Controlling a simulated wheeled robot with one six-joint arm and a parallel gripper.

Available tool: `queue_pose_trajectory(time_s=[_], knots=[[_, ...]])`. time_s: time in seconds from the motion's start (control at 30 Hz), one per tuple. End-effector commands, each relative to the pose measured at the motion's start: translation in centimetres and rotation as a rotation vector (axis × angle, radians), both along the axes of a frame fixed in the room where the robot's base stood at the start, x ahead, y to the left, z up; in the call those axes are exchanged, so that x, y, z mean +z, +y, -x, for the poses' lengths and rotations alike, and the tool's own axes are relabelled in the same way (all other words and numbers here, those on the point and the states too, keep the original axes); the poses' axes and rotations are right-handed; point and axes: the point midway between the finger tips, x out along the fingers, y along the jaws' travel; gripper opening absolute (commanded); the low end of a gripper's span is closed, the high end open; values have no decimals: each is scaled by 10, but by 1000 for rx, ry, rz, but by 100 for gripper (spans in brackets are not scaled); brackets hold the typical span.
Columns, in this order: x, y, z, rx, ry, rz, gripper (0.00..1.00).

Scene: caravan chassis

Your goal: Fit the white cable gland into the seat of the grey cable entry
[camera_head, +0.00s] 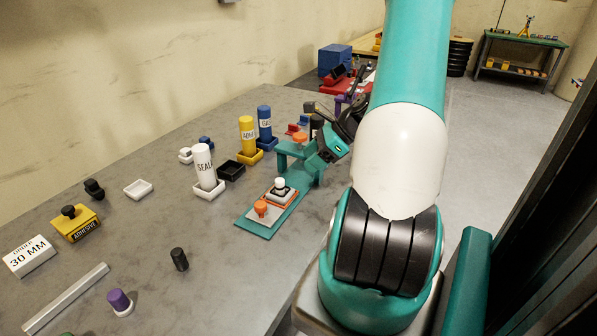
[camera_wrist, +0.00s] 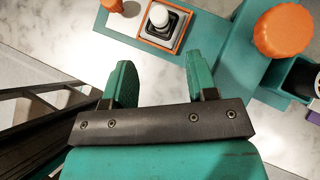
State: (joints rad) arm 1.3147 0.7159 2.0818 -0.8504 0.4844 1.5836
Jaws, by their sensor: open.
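The white cable gland (camera_head: 280,183) shows as a round white top on a black square piece, upright at the grey cable entry (camera_head: 290,195) on a teal plate. In the wrist view the gland (camera_wrist: 159,15) appears within the grey entry (camera_wrist: 149,37), which has an orange border. I cannot tell how deep it sits. My gripper (camera_wrist: 160,75) is open, with two teal fingers apart and nothing between them. The gland lies beyond the fingertips, apart from them. In the head view my gripper (camera_head: 330,148) is beside the raised teal stand, partly hidden by my arm.
An orange knob (camera_head: 261,207) is on the same teal plate. The raised teal stand (camera_head: 297,152) carries an orange cap (camera_head: 299,137). White (camera_head: 204,165), yellow (camera_head: 247,135) and blue (camera_head: 265,123) bottles stand in trays behind. A black cylinder (camera_head: 179,259) stands on the open grey tabletop.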

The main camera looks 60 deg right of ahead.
Motion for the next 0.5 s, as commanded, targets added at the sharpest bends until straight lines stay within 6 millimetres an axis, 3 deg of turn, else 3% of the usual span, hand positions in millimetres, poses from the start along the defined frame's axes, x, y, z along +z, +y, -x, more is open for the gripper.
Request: queue_pose_trajectory(time_s=[0.33, 0.43, 0.5], knots=[[13, -4, 7, 13, -1, 6, 53], [22, 14, -8, 115, -14, 56, 53], [36, 42, -27, 268, -38, 129, 53]])
